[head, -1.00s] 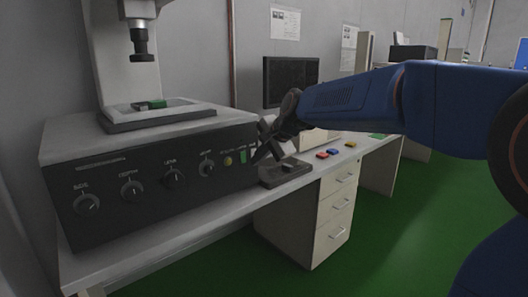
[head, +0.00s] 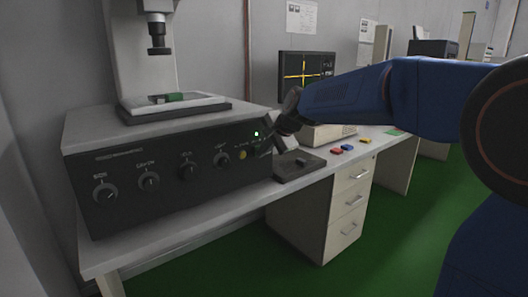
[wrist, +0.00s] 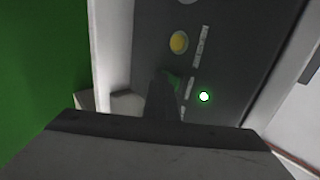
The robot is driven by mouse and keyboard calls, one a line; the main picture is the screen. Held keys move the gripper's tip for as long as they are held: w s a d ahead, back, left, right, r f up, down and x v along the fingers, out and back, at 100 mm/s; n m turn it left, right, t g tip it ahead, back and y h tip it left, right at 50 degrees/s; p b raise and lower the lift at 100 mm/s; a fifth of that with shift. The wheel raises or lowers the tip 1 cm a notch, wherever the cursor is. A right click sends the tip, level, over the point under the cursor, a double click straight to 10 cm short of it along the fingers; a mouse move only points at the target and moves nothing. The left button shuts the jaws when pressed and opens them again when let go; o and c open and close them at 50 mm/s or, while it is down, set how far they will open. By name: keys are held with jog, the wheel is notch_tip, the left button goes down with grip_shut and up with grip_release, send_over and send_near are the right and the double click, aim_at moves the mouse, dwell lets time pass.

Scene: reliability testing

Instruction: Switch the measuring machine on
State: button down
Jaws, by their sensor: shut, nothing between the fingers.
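The measuring machine (head: 150,145) stands on the left of the bench, with a black front panel, a row of knobs and a microscope-like column. A small green lamp (head: 256,134) glows on its panel, and the lamp also shows lit in the wrist view (wrist: 204,97). A yellow button (wrist: 179,42) sits on the panel. My gripper (head: 274,144) is shut and empty at the right end of the panel.
The monitor (head: 306,70) behind shows a yellow cross. A dark block-like fixture (head: 299,166) lies on the bench just right of the machine. Red, blue and yellow pieces (head: 348,148) lie further right. Green floor is open in front.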

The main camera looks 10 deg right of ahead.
jog(key=shift+w+f, duration=0.1)
jog(key=shift+f, duration=0.35)
jog(key=shift+r, duration=0.1)
